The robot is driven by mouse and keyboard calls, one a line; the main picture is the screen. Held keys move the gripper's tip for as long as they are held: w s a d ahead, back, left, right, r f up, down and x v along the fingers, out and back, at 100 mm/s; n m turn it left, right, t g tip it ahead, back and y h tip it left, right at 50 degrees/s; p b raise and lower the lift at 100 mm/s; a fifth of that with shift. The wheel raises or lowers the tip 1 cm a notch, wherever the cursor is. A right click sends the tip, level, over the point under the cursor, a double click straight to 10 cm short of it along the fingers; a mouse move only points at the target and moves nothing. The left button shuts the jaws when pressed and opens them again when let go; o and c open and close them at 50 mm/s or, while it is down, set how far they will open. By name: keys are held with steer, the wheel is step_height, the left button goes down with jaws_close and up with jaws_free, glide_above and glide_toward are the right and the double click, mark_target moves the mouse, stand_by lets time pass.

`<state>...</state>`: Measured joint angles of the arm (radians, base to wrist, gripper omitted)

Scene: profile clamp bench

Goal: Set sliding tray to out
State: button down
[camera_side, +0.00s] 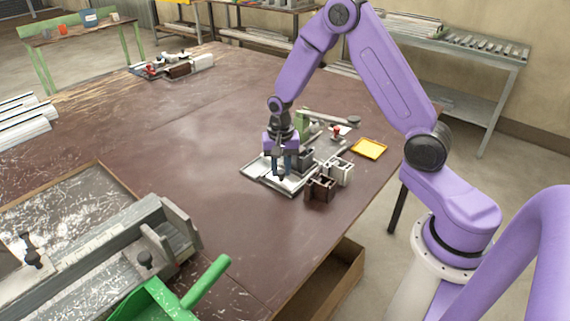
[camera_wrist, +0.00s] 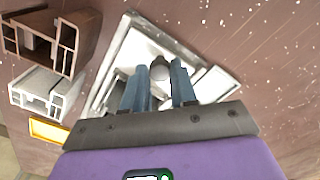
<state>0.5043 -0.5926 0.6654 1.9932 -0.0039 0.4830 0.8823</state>
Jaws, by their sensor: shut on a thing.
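The sliding tray (camera_side: 262,181) is a light grey metal plate on a low fixture on the brown bench. In the wrist view the tray (camera_wrist: 130,54) lies below my fingers, with a pale raised rim. My gripper (camera_side: 281,177) points down over the tray. In the wrist view my gripper (camera_wrist: 159,85) has its two blue fingers on either side of a round grey knob (camera_wrist: 160,68), shut on it. The fingers hide the knob in the side view. How far the tray is slid cannot be told.
A brown profile piece (camera_side: 320,189) and a white profile piece (camera_side: 341,172) stand close to the tray. A yellow tray (camera_side: 369,148) and a red-knobbed clamp (camera_side: 337,131) are behind. The bench left of the tray is clear.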

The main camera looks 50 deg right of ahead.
steer(key=shift+a, duration=0.35)
steer(key=c, duration=0.9)
jaws_free()
steer(key=shift+a, duration=0.1)
steer(key=shift+d, duration=0.2)
steer(key=shift+r, duration=0.25)
step_height(320, 180, up, 17)
steer(key=shift+a, duration=0.1)
